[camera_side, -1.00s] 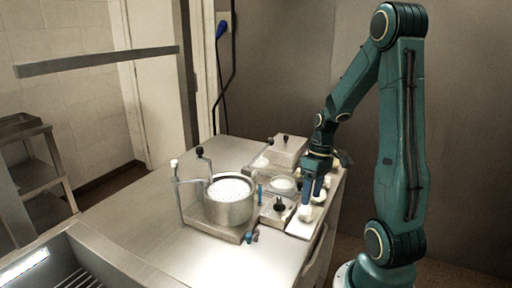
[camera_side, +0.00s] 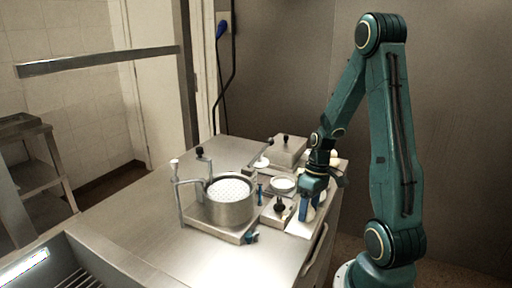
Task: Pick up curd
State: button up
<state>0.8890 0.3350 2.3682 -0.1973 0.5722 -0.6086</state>
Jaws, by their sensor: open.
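The curd is a small pale piece (camera_side: 306,213) on a white board (camera_side: 300,228) at the right edge of the steel table. My gripper (camera_side: 307,208) points down over it, with the blue fingers at the curd's level and partly covering it. The fingers look apart. I cannot tell whether they touch the curd.
A perforated round basket (camera_side: 230,205) sits in a metal frame left of my gripper. A small box with a black knob (camera_side: 278,207), a white dish (camera_side: 283,184) and a lidded steel box (camera_side: 286,150) stand close by. The table's left side is clear.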

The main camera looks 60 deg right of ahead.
jog(key=shift+c, duration=0.5)
jog(key=c, duration=0.6)
jog(key=shift+o, duration=0.2)
jog(key=shift+r, duration=0.2)
jog(key=a+v, duration=0.2)
jog(key=v, duration=0.7)
jog(key=a+r+v, duration=0.1)
jog(key=a+v, duration=0.1)
jog(key=v, duration=0.8)
jog(key=shift+w, duration=0.3)
jog(key=shift+w, duration=0.1)
jog(key=w+a+n, duration=0.3)
jog(key=w+a, duration=0.1)
jog(key=w, duration=0.6)
jog(key=w+a+n+g, duration=0.1)
jog(key=w+a+n, duration=0.2)
jog(key=w, duration=0.7)
jog(key=shift+a+f, duration=0.45)
jog(key=shift+a, duration=0.4)
